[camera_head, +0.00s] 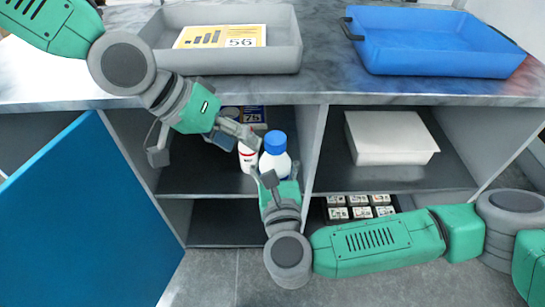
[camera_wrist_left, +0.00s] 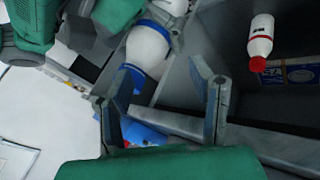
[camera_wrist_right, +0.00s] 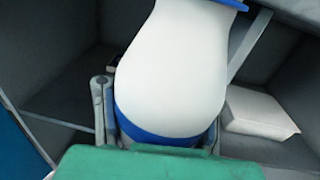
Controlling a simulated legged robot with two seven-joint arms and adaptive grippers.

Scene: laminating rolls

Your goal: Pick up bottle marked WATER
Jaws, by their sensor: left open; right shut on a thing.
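A white bottle with a blue cap (camera_head: 275,155) is between the fingers of my right gripper (camera_head: 275,178), in front of the cabinet's middle shelf. The right wrist view shows its white body and blue band (camera_wrist_right: 175,65) close up, with the fingers shut around it. It also shows in the left wrist view (camera_wrist_left: 148,45). No WATER lettering is readable on it. A smaller white bottle with red parts (camera_head: 247,158) stands on the shelf behind, partly hidden; it appears in the left wrist view (camera_wrist_left: 261,40). My left gripper (camera_head: 200,142) is open and empty, left of both bottles.
Boxes (camera_head: 253,114) stand at the back of the shelf. A white box (camera_head: 390,138) sits in the right compartment above several small labelled items (camera_head: 360,206). A grey tray (camera_head: 285,60) and a blue tray (camera_head: 440,62) are on the countertop. A blue door (camera_head: 85,220) stands open at left.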

